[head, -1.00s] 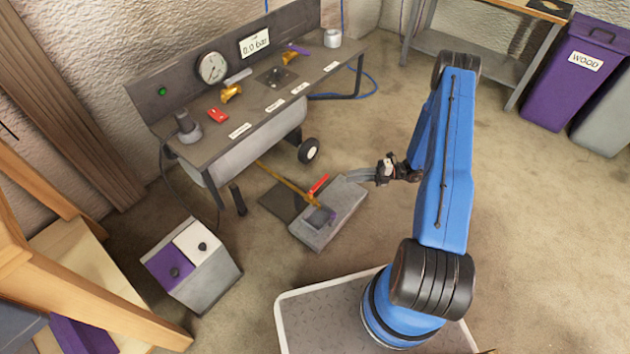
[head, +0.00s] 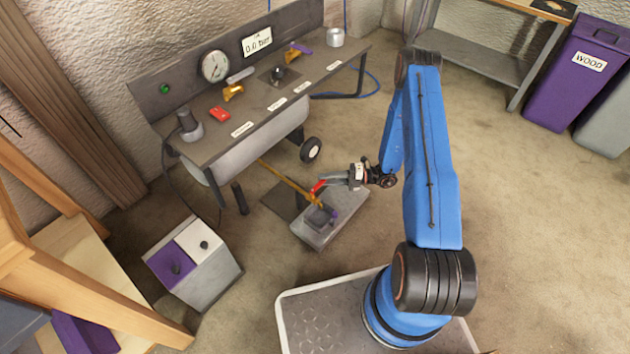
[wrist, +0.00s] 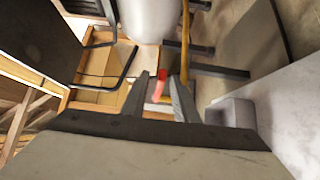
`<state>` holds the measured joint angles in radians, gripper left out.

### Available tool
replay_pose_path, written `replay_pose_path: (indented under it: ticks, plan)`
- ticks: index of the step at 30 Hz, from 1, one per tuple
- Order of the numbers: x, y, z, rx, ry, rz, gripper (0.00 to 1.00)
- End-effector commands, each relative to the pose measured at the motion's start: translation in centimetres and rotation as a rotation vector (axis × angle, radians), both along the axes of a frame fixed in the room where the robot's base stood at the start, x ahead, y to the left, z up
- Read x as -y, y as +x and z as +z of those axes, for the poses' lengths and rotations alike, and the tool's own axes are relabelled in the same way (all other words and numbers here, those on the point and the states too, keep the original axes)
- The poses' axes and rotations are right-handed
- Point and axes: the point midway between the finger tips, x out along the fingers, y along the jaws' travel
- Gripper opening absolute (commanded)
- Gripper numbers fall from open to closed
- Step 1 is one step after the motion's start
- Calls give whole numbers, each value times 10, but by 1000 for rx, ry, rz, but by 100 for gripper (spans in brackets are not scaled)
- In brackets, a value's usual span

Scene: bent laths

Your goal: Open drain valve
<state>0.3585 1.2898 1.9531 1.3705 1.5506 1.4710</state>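The drain valve's red lever (head: 319,186) stands at the lower end of a brass pipe (head: 285,176) that slopes down from under the bench's grey tank. My gripper (head: 324,182) is at the lever, reaching in from the right. In the wrist view the red lever (wrist: 158,91) shows between the two fingers of my gripper (wrist: 160,88). The fingers look apart, with a gap around the lever; whether either touches it cannot be told. The valve body is partly hidden behind the fingers.
A grey block (head: 345,213) sits on the floor under the pipe end, close below my gripper. The bench (head: 205,147) with gauge (head: 214,66) stands behind.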

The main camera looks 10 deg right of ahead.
Motion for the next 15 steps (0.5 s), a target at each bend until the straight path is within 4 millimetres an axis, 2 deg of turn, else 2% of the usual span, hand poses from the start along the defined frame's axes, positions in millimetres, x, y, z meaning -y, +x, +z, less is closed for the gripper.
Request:
replay_pose_path:
  ticks: [6,15]
  plan:
    - [-31,4,0,-1,0,3,27]
    - [-45,7,0,-1,0,1,27]
